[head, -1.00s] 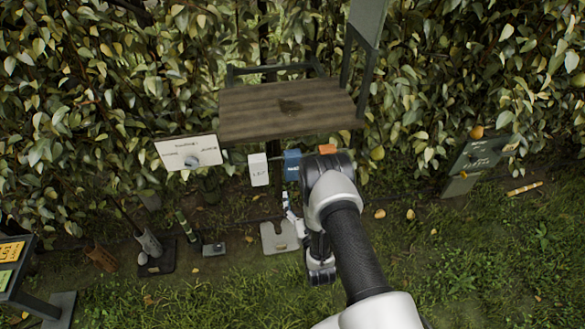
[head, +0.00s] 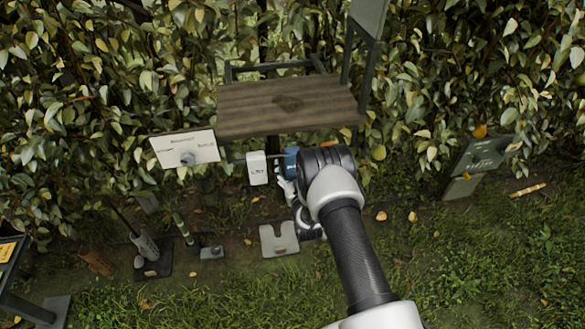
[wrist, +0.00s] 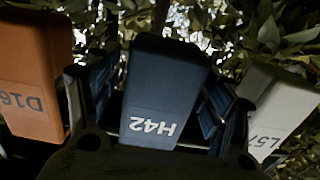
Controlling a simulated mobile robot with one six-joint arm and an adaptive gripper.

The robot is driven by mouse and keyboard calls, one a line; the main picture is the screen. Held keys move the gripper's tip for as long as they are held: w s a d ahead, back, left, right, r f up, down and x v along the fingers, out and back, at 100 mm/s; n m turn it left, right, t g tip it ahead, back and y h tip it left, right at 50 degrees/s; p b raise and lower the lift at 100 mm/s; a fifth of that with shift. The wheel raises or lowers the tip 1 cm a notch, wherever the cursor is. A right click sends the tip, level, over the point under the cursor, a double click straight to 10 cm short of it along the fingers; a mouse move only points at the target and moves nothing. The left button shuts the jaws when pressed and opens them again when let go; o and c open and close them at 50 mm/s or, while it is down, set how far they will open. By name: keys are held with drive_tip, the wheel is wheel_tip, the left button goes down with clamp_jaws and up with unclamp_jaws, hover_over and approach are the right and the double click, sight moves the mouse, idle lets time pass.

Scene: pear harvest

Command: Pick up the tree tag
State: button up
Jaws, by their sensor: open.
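Three tags hang in a row below the wooden board. The blue tag, marked H42 (wrist: 160,95), is in the middle of the wrist view and partly shows in the head view (head: 291,160). My gripper (wrist: 155,108) is open, with one finger on each side of the blue tag; I cannot tell whether they touch it. The white tag, marked L57 (wrist: 277,108), is at the right in the wrist view and left of the blue one in the head view (head: 257,168). The orange tag, marked D16 (wrist: 30,75), is at the left, mostly hidden by my arm in the head view.
The wooden board (head: 280,108) stands above the tags. A white sign (head: 184,149) is to their left and a dark sign (head: 478,160) to the far right. Dense leaves back the tags. A grey plate (head: 278,241) lies on the ground below; grass in front is open.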

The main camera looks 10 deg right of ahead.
drive_tip(key=shift+c, duration=0.5)
drive_tip(key=c, duration=1.1)
